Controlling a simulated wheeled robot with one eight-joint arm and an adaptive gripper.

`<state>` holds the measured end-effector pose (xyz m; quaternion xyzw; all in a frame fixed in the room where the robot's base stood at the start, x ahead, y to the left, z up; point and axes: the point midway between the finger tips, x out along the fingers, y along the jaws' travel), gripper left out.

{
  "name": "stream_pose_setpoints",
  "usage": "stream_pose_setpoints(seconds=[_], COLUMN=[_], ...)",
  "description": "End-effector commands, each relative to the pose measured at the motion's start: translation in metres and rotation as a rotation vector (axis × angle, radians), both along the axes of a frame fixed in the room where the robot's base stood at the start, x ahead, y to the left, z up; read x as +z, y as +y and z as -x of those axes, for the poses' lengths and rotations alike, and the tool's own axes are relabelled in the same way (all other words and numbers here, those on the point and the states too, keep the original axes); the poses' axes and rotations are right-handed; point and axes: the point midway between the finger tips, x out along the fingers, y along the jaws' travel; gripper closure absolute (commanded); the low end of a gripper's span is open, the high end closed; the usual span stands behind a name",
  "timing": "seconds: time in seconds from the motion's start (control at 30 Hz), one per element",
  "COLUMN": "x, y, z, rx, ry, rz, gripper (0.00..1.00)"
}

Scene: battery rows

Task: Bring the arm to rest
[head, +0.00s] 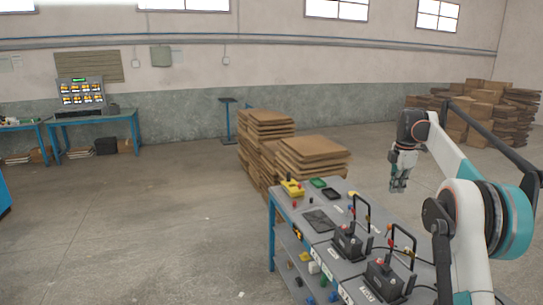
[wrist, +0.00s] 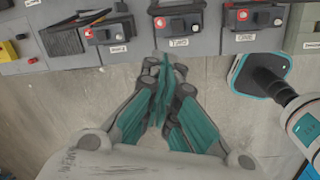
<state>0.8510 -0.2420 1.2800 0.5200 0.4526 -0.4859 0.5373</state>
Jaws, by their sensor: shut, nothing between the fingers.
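My gripper (head: 398,187) hangs from my bent arm at the right of the head view, fingers pointing down, beside and above the right edge of the workbench (head: 285,207). In the wrist view my gripper (wrist: 164,68) shows its teal fingers brought together, with nothing between them. The floor and the bench edge lie beyond the fingertips. No object is held.
Black batteries with handles (head: 351,243) stand in a row on the bench; labelled ones show in the wrist view (wrist: 178,22). Stacked cardboard (head: 312,152) stands behind the bench. Boxes (head: 478,105) fill the back right. Open floor (head: 150,210) lies to the left.

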Motion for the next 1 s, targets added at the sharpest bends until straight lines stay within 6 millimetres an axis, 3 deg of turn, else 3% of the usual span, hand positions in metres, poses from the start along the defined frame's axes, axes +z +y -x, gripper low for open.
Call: stream_pose_setpoints(seconds=[0.2, 0.5, 0.77, 1.0], x=[0.033, 0.06, 0.063, 0.046], y=[0.039, 0.092, 0.133, 0.167], z=[0.032, 0.095, 0.166, 0.239], rx=[-0.176, -0.421, -0.631, -0.823], ry=[-0.068, -0.163, -0.241, -0.306], rz=[-0.018, -0.068, -0.134, -0.213], gripper=[1.0, 1.0, 1.0, 1.0])
